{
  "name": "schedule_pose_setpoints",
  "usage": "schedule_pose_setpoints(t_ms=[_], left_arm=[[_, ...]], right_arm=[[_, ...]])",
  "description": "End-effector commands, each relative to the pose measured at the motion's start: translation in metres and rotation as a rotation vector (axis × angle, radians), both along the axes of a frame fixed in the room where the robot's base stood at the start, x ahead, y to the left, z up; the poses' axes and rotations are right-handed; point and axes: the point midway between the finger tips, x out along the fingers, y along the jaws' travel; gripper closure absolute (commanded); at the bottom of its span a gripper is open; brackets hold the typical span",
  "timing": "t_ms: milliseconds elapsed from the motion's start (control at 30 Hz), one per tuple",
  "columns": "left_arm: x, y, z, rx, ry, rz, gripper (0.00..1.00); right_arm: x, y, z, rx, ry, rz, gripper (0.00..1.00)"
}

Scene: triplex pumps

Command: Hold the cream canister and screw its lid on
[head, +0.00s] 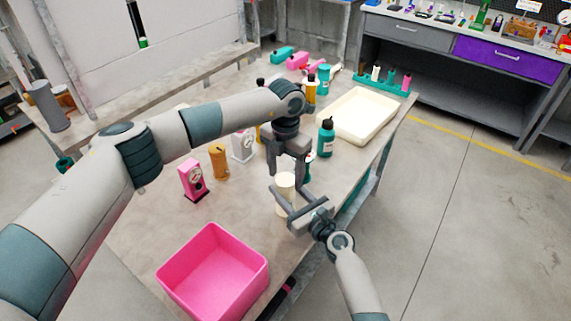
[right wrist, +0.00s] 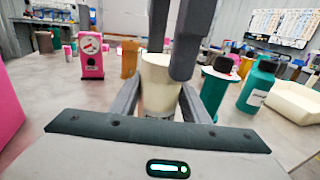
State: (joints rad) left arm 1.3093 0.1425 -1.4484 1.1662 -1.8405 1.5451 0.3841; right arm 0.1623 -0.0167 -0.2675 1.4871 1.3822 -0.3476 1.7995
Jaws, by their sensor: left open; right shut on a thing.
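The cream canister (head: 286,182) stands upright near the table's right edge; it also shows in the right wrist view (right wrist: 160,92). My right gripper (head: 287,206) is shut on its sides, one finger on each side, in the right wrist view (right wrist: 160,98). My left gripper (head: 287,168) points down from above, open, with its fingers just over the canister's top. In the right wrist view its two dark fingers (right wrist: 174,70) hang at the rim and hide part of the top. I cannot make out a separate lid.
A pink bin (head: 213,270) stands at the near table edge. A teal bottle (head: 326,140) and a cream tray (head: 357,114) are behind the canister. A pink gauge box (head: 192,180), an orange canister (head: 218,162) and a white gauge box (head: 242,146) stand to the left.

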Motion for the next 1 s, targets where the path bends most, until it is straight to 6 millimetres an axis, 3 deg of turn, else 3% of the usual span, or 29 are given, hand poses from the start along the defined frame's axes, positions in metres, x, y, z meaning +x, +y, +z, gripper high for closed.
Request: schedule_pose_setpoints(t_ms=[200,467,667,867,900,1000], left_arm=[[0.0000,0.0001,-0.0121,0.000,-0.001,-0.001,0.40],[0.0001,0.0002,-0.0130,0.000,-0.001,-0.001,0.40],[0.0000,0.0001,-0.0128,0.000,-0.001,-0.001,0.82],[0.0001,0.0002,-0.0127,0.000,-0.001,-0.003,0.82],[0.0001,0.0002,-0.0127,0.000,-0.001,-0.003,0.53],[0.0001,0.0002,-0.0127,0.000,-0.001,-0.003,0.33]], right_arm=[[-0.0002,0.0000,-0.0007,-0.001,0.001,0.000,1.00],[-0.0002,0.0000,-0.0007,-0.001,0.001,0.000,1.00],[-0.0002,0.0000,-0.0007,-0.001,0.001,0.000,1.00],[-0.0002,0.0000,-0.0007,-0.001,0.001,0.000,1.00],[-0.0002,0.0000,-0.0007,-0.001,0.001,0.000,1.00],[-0.0002,0.0000,-0.0007,-0.001,0.001,0.000,1.00]])
